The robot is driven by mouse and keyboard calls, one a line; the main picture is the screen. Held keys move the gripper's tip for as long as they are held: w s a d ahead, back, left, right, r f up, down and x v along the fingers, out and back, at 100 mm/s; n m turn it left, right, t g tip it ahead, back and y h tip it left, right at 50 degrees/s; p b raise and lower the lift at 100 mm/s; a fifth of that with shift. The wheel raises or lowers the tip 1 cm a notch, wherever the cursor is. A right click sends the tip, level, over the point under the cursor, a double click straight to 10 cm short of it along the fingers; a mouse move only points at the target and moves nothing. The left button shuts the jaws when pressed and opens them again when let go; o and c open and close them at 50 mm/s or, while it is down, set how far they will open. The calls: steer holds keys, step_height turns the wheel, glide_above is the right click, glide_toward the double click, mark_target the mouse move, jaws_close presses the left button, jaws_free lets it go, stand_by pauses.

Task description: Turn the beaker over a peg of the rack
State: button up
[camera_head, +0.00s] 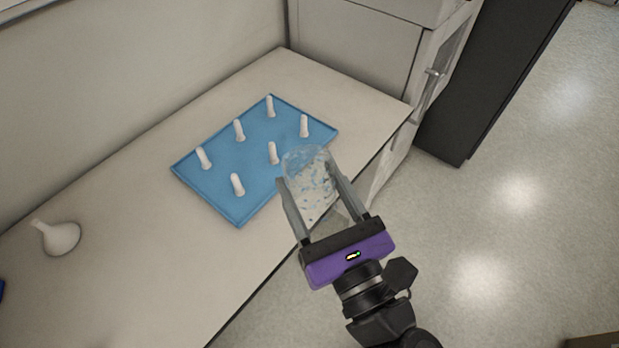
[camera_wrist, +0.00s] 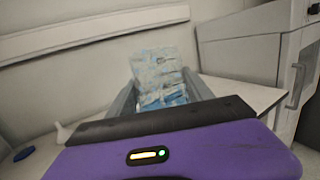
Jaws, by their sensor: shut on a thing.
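The beaker (camera_head: 311,183) is clear glass with a speckled look. My gripper (camera_head: 306,180) is shut on it, with one finger on each side. In the head view it appears over the bench's front edge, beside the near right corner of the rack. The beaker also shows between the fingers in the wrist view (camera_wrist: 160,70). The rack (camera_head: 225,205) is a blue tray with several upright white pegs, all bare; one peg (camera_head: 273,153) stands just left of the beaker. In the wrist view the rack is mostly hidden behind the beaker. I cannot tell the beaker's exact height or which end is its mouth.
The pale bench (camera_head: 130,190) runs along the wall. A cabinet (camera_head: 360,45) closes off the far end. Open floor lies right.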

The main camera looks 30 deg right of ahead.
steer(key=shift+s+d+r, duration=0.1)
steer(key=shift+s+r, duration=0.15)
steer(key=shift+s, duration=0.1)
steer(key=shift+w+a+f+b, duration=0.15)
steer(key=shift+w+a+b, duration=0.1)
steer(key=shift+w+b, duration=0.25)
steer(key=shift+w+a+f+b, duration=0.1)
steer(key=shift+w+a+b, duration=0.15)
steer(key=shift+w, duration=0.45)
steer(key=b, duration=0.5)
glide_above(235, 180)
steer(key=w, duration=0.2)
steer(key=shift+f, duration=1.3)
steer(key=shift+s+d+f+b, duration=0.1)
steer(key=shift+f+b, duration=2.6)
steer(key=shift+f, duration=0.45)
steer(key=shift+s+d+f+b, duration=0.1)
steer(key=shift+f+b, duration=2.55)
steer(key=shift+f, duration=0.5)
steer(key=o, duration=1.7)
